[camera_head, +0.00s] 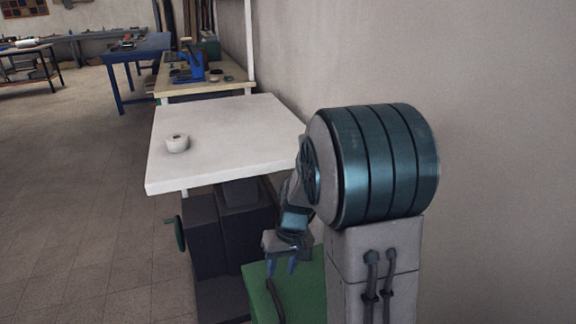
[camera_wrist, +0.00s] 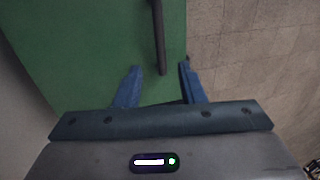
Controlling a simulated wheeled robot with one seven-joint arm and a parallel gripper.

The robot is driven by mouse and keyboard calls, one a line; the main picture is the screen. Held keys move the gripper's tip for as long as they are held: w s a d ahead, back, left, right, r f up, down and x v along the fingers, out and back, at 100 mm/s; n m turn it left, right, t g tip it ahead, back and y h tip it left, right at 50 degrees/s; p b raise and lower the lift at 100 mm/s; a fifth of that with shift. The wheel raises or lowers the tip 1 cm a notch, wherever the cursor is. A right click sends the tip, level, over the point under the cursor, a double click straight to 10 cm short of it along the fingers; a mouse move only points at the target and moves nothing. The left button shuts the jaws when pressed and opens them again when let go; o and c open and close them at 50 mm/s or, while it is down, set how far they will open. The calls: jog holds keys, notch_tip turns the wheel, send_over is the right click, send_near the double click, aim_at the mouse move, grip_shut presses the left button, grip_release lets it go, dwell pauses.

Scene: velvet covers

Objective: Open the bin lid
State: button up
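A green bin lid (camera_head: 308,285) lies low beside my arm, flat and apparently shut. It fills the upper left of the wrist view (camera_wrist: 80,50). A dark bar handle (camera_head: 276,300) runs along the lid near its left edge, and it also shows at the top of the wrist view (camera_wrist: 159,38). My gripper (camera_head: 281,268) points down over the lid. Its two blue fingers are apart (camera_wrist: 160,66), one on each side of the handle's near end in the wrist view. No contact shows, and I cannot tell the height gap. Part of the lid is hidden behind my arm.
A white table (camera_head: 220,130) with a white roll (camera_head: 177,143) stands beyond the bin. A dark machine cabinet (camera_head: 235,235) with a green handwheel (camera_head: 180,234) is below it. A plain wall (camera_head: 490,120) stands on the right. Tiled floor at left is open.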

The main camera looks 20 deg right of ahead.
jog(key=s+r+p, duration=0.3)
jog(key=r+p, duration=0.3)
jog(key=r, duration=0.4)
jog(key=s+a+r+t+h+p, duration=0.1)
jog(key=s+r+p, duration=0.2)
jog(key=r+p, duration=0.4)
jog(key=s+r+t+p, duration=0.1)
jog(key=s+r+p, duration=0.2)
jog(key=r+p, duration=0.4)
jog(key=w+a+v, duration=0.1)
jog(key=v, duration=0.7)
jog(key=shift+a+r, duration=0.2)
jog(key=shift+a, duration=0.1)
jog(key=shift+t+h, duration=0.4)
jog(key=shift+h, duration=0.2)
jog(key=s, duration=0.3)
jog(key=s+p, duration=0.1)
jog(key=shift+s+a+r, duration=0.2)
jog(key=shift+s+r, duration=0.15)
jog(key=shift+r, duration=0.05)
jog(key=shift+c, duration=1.2)
jog(key=shift+s+f, duration=0.1)
jog(key=shift+s, duration=0.05)
grip_shut()
